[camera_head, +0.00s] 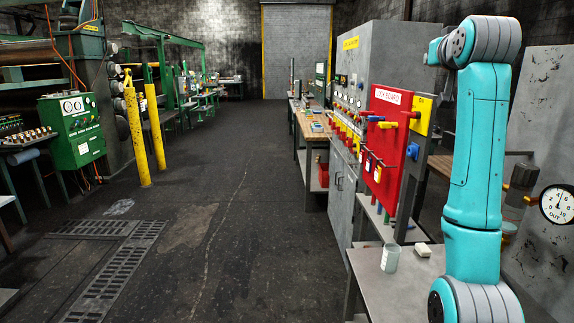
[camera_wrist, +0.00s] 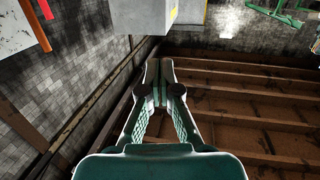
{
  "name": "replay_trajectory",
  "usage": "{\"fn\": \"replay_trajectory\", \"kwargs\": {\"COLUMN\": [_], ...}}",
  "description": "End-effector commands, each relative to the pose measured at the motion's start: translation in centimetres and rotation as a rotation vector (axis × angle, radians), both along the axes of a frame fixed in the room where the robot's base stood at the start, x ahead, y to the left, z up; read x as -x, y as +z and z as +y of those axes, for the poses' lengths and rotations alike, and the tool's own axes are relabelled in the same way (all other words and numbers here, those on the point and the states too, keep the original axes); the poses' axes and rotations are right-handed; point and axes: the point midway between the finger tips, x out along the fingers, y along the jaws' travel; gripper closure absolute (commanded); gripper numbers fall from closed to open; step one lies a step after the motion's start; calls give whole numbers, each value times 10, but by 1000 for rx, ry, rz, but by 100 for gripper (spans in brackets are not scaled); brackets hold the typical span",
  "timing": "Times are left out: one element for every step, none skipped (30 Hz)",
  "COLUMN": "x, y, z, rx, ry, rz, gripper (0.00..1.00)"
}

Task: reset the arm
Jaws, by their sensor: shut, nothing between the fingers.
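My gripper (camera_wrist: 159,66) shows in the wrist view, with its two fingers closed together at the tips and nothing between them. The wrist view looks toward a brick wall (camera_wrist: 80,65) and a ceiling with brown beams (camera_wrist: 235,105). In the head view my turquoise arm stands folded upright at the right, and my gripper is hidden there.
A grey bench (camera_head: 425,275) at the lower right holds a clear cup (camera_head: 390,257) and a small white block (camera_head: 423,250). Behind it stand a red lockout board (camera_head: 383,140) and a grey cabinet (camera_head: 400,50). Yellow posts (camera_head: 137,135) stand at left. The middle floor is clear.

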Motion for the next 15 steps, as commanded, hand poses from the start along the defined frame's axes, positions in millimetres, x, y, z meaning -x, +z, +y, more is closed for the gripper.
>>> {"fn": "replay_trajectory", "kwargs": {"x": [-2,-3,-4,-5,-6,-7,-9,-9,-11,-12,-13,-15,-16,-17,-19], "y": [-8,-11,-16,-20,-23,-28,-34,-38,-44,-51,-56,-65,-72,-79,-89], "z": [-1,-1,-1,-1,0,0,0,1,1,1,2,2,3,3,4], "rx": [-1,-1,-1,-1,-1,-2,-2,-3,-3,-3,-3,-4,-4,-4,-4], "ry": [-1,-1,0,0,1,2,2,3,3,4,5,6,6,7,8], "rz": [5,5,6,6,6,7,8,9,10,11,11,13,15,15,16], "gripper": [100,100,100,100,100,100,100,100,100,100,100,100,100,100,100]}}
